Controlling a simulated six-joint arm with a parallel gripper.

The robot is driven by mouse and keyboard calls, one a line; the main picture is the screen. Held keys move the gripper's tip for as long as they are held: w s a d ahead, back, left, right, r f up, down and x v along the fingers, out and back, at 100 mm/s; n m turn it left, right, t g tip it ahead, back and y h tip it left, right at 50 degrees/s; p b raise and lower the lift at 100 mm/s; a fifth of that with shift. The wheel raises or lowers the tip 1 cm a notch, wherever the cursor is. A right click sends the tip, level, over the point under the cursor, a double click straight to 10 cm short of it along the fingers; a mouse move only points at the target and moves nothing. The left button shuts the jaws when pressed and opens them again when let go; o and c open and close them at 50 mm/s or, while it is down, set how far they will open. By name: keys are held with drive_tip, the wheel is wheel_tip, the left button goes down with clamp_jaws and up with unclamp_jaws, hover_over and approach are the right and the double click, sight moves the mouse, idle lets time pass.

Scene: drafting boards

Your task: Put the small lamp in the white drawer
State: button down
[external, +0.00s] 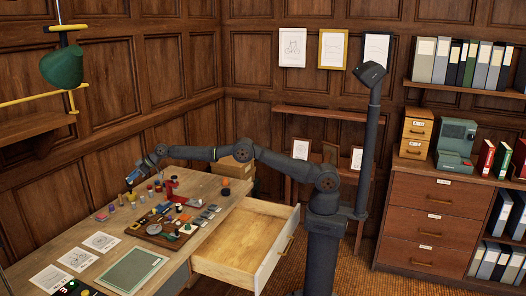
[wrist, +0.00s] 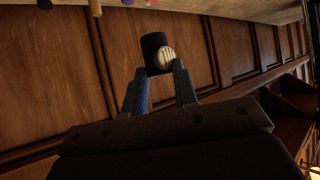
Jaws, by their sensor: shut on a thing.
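In the wrist view, my gripper (wrist: 163,76) is shut on a short black cylinder (wrist: 153,44) with a pale, round, striped face. It looks like the small lamp, though the view is too dark to be sure. In the external view, my gripper (external: 131,181) is over the far left part of the desk, and the held thing is too small to make out there. The white drawer (external: 232,273) is pulled out from the desk's right side, with its pale wooden inside open and looking empty. It lies well to the right of my gripper.
The desk (external: 207,181) holds a dark tray (external: 150,233) of small items, several small bottles, a red object (external: 171,187), paper sheets and a green board (external: 132,271). A green lamp (external: 62,67) hangs at upper left. A cardboard box (external: 236,168) stands behind the desk.

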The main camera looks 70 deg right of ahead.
drive_tip(key=s+d+f+m+t+h, duration=0.1)
drive_tip(key=d+f+m+h, duration=0.15)
drive_tip(key=d, duration=0.95)
drive_tip(key=s+d+f+m+t+h, duration=0.1)
drive_tip(key=s+d+f+m+h, duration=0.15)
drive_tip(key=d, duration=0.85)
drive_tip(key=s+d+f+m+h, duration=0.1)
drive_tip(key=s+d+f, duration=0.1)
drive_tip(key=s+d, duration=0.35)
drive_tip(key=s+d+f+m, duration=0.1)
drive_tip(key=s+d, duration=0.2)
drive_tip(key=s, duration=0.6)
drive_tip(key=s+d+f+m+h, duration=0.1)
drive_tip(key=s+d+f, duration=0.1)
drive_tip(key=s+d, duration=0.35)
drive_tip(key=s+f+m+g+h, duration=0.2)
drive_tip(key=s+f+m+h, duration=0.15)
drive_tip(key=s, duration=0.85)
drive_tip(key=s+f+m+g+h, duration=0.25)
drive_tip(key=s+f+m, duration=0.2)
drive_tip(key=s, duration=0.85)
drive_tip(key=s+f+m+g+h, duration=0.1)
drive_tip(key=s+f+m+h, duration=0.3)
drive_tip(key=s, duration=0.8)
hover_over(261, 238)
drive_tip(key=shift+m+g, duration=0.25)
drive_tip(key=shift+m, duration=0.15)
wheel_tip(261, 238, down, 6)
drive_tip(key=shift+r, duration=0.1)
drive_tip(key=shift+f, duration=2.05)
